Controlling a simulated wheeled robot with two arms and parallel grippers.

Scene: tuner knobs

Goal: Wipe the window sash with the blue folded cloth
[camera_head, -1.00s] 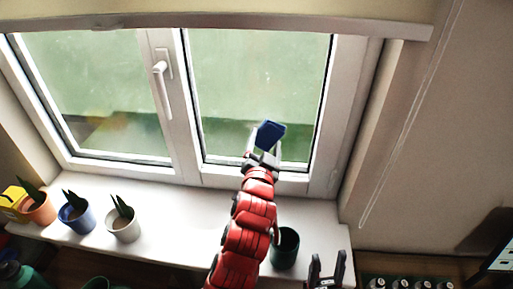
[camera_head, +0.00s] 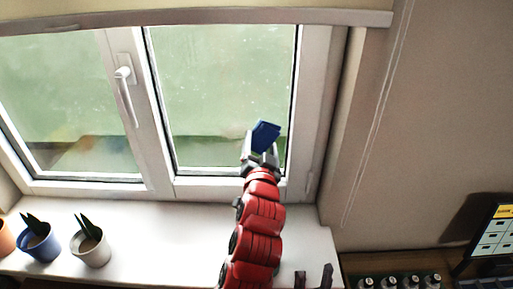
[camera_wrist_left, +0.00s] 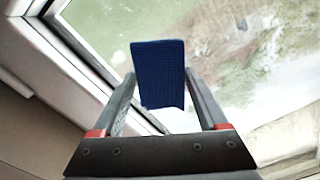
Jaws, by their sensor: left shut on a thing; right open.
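The blue folded cloth (camera_head: 264,136) is between the fingers of my left gripper (camera_head: 261,152), in front of the lower right part of the right window pane. My left gripper is shut on it. In the left wrist view the cloth (camera_wrist_left: 159,74) stands out past the fingertips of the gripper (camera_wrist_left: 163,100). I cannot tell whether the cloth touches the glass. The window sash (camera_head: 164,110) is white with a handle (camera_head: 126,90), and its glass shows pale smudges. My right gripper (camera_head: 314,277) is open and empty at the bottom edge, low in the head view.
Potted plants stand on the white sill (camera_head: 150,220) at the left, among them a blue pot (camera_head: 40,246) and a white pot (camera_head: 91,249). Several knobs (camera_head: 400,281) and a screen (camera_head: 492,240) are at the lower right. The middle sill is clear.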

